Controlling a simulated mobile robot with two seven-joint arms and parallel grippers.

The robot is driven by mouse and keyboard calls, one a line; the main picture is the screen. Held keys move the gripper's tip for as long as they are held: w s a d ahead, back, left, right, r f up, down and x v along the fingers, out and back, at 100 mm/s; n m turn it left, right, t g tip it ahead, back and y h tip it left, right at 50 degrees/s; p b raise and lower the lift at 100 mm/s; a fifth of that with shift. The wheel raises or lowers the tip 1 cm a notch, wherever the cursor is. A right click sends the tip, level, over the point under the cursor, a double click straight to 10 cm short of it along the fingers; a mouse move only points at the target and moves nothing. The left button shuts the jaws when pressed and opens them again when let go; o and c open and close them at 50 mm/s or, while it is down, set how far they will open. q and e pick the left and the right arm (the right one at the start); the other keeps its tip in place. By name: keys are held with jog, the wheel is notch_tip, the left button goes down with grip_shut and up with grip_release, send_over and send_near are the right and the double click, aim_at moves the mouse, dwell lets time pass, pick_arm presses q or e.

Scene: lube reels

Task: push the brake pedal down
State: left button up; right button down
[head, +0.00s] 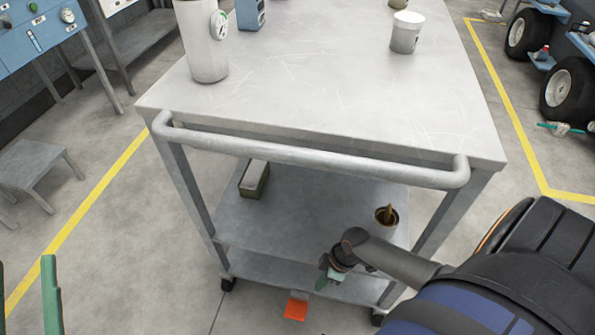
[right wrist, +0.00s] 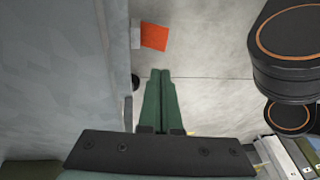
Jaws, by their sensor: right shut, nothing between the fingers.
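The brake pedal is an orange-red plate (head: 295,309) low at the near side of the grey cart (head: 330,238), close to the floor. It also shows in the right wrist view (right wrist: 154,37), just beyond the fingertips. My right gripper (head: 321,284) is shut and empty, its green fingers together (right wrist: 160,72). In the head view it lies up and to the right of the pedal, and a gap shows between them in the wrist view. Their height difference is hard to tell. My left gripper (head: 26,262) is at the lower left edge, fingers apart, partly cut off.
The cart handle (head: 310,158) runs across above the lower shelves. A container (head: 386,218) and a small box (head: 254,180) stand on a lower shelf. A white canister (head: 203,45) and a white cup (head: 405,33) stand on top.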

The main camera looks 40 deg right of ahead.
pick_arm(q)
jog(key=s+r+m+h+b, duration=0.1)
jog(key=s+r+m+h, duration=0.3)
jog(key=r+h, duration=0.1)
pick_arm(e)
notch_tip(320, 180, down, 3)
jog(key=b, duration=0.9)
send_near(294, 313)
jog(key=x, duration=0.5)
jog(key=shift+d, duration=0.1)
pick_arm(q)
notch_tip(294, 313, down, 10)
jog(key=d+b, duration=0.1)
jog(key=shift+d+r+h, duration=0.2)
jog(key=shift+d+h, duration=0.1)
jog(key=shift+d, duration=0.1)
pick_arm(e)
jog(key=shift+w+a+f, duration=0.1)
jog(key=shift+a+f, duration=0.1)
jog(key=shift+f, duration=0.4)
pick_arm(q)
jog(key=shift+a+r+n, duration=0.1)
jog(key=shift+r+n, duration=0.05)
jog(key=shift+n, duration=0.15)
